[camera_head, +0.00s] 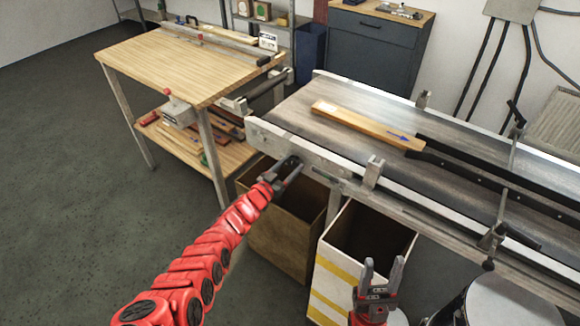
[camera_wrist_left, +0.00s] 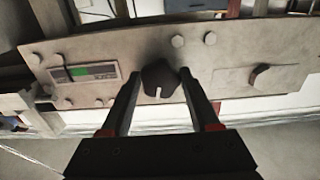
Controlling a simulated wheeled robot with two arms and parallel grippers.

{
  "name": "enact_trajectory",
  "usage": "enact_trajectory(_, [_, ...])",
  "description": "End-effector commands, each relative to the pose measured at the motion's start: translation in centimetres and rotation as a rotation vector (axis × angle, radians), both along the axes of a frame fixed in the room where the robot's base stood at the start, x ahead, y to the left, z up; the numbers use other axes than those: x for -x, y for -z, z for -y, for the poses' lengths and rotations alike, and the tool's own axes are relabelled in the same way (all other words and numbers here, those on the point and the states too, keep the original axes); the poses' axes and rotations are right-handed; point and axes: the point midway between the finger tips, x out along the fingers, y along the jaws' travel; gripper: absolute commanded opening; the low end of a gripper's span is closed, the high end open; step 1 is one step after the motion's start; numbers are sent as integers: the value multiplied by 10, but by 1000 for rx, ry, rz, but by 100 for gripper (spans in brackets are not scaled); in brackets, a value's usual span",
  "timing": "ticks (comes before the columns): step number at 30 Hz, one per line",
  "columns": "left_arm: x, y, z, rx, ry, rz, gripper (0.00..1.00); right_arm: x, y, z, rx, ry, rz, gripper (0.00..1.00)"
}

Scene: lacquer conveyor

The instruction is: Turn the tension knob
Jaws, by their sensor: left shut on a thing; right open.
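The tension knob is a dark lobed knob (camera_wrist_left: 160,79) on a grey metal plate (camera_wrist_left: 225,65) in the left wrist view. A small pale mark shows at its lower edge. My left gripper (camera_wrist_left: 160,85) is shut on the knob, with one finger on each side. In the head view my left gripper (camera_head: 290,168) reaches the conveyor's side plate (camera_head: 318,158), and the knob is hidden there behind the fingers. My right gripper (camera_head: 381,275) is open and empty, pointing up in front of the white and yellow bin.
A gauge with a green patch (camera_wrist_left: 85,73) sits left of the knob on the plate. A wooden board (camera_head: 350,120) lies on the conveyor belt (camera_head: 300,108). A brown bin (camera_head: 280,240) and a white and yellow bin (camera_head: 340,275) stand below. A wooden workbench (camera_head: 165,65) stands left.

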Motion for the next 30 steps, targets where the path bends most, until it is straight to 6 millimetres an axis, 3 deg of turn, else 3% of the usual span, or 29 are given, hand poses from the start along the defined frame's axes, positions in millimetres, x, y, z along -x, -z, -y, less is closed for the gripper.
enact_trajectory(11, [0,0,0,-74,0,54,6,0,-2,0,0,0,0,50])
enact_trajectory(30, [-1,-1,0,-454,1,333,6,0,-3,0,0,0,0,50])
